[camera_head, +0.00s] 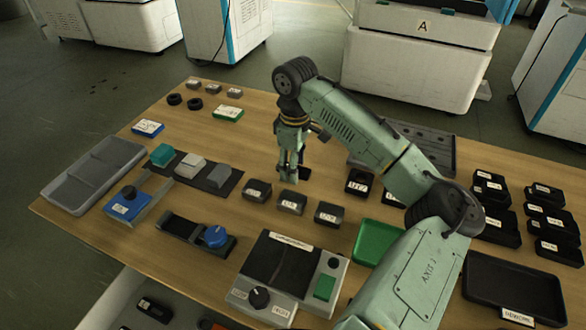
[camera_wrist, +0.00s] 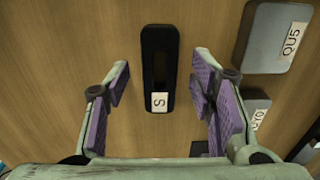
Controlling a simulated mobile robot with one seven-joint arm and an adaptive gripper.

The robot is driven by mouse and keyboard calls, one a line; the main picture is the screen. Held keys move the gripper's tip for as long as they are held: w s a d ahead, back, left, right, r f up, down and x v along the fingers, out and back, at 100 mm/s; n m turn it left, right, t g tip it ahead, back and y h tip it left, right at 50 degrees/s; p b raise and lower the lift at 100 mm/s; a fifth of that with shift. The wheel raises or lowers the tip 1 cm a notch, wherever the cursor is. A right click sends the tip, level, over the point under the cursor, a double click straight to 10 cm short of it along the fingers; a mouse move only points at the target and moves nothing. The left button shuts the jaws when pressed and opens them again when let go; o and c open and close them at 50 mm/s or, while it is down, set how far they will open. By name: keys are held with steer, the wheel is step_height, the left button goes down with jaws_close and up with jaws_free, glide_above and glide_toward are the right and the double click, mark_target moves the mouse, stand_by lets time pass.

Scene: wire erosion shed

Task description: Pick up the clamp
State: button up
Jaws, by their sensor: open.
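A black slotted bar with a white "S" label (camera_wrist: 160,38), which looks like the clamp, lies flat on the wooden table in the wrist view. My gripper (camera_wrist: 162,78) is open above it, one purple-padded finger on each side. The bar lies between the fingers, with a gap of bare wood to each and no contact seen. In the head view my gripper (camera_head: 290,174) points down over the middle of the table. A small dark piece (camera_head: 304,173) shows just beside its fingertips, partly hidden by them; it is probably the same bar.
In the wrist view a grey block labelled QU5 (camera_wrist: 275,38) stands close to the right finger, with another labelled block (camera_wrist: 255,108) below it. In the head view several grey blocks (camera_head: 292,201) stand in front of my gripper. A green tray (camera_head: 378,243) lies to the right.

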steer(key=shift+c, duration=0.5)
jaws_close()
